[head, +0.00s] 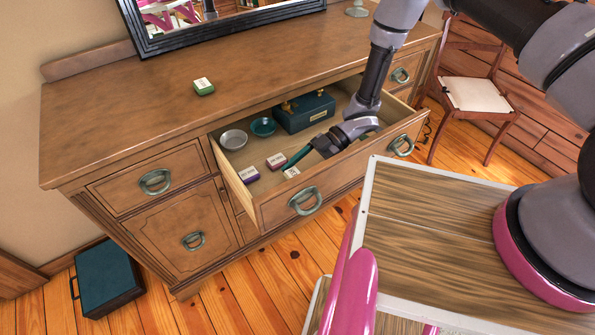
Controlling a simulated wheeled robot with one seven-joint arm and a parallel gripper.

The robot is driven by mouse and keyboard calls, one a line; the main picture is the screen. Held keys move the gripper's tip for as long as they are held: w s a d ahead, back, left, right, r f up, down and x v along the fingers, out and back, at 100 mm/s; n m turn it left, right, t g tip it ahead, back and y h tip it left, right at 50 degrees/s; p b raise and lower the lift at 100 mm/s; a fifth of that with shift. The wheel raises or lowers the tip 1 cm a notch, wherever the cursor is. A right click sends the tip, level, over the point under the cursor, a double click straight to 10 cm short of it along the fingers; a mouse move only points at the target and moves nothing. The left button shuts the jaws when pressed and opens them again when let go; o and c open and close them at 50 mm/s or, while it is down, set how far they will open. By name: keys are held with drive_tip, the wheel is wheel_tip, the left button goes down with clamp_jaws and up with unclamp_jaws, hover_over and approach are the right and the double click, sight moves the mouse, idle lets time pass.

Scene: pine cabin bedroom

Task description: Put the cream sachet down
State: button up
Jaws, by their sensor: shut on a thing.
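The cream sachet (291,172) is a small pale block with a dark mark on top. It is low inside the open drawer (343,181), close to the front panel. My gripper (288,167) reaches down into the drawer from the right and is shut on the sachet at its fingertips. The fingers and drawer front hide part of the sachet. I cannot tell whether it touches the drawer floor.
Beside it lie a red-and-white block (276,161) and a purple-and-white block (249,174). Behind are a grey bowl (233,139), a teal bowl (263,127) and a dark teal box (305,113). A green-and-white block (203,87) sits on the dresser top (130,110).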

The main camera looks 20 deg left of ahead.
drive_tip(key=shift+f, duration=0.6)
drive_tip(key=o, duration=1.3)
drive_tip(key=shift+r, duration=0.1)
drive_tip(key=shift+r, duration=0.3)
drive_tip(key=v, duration=1.2)
drive_tip(key=shift+r, duration=0.3)
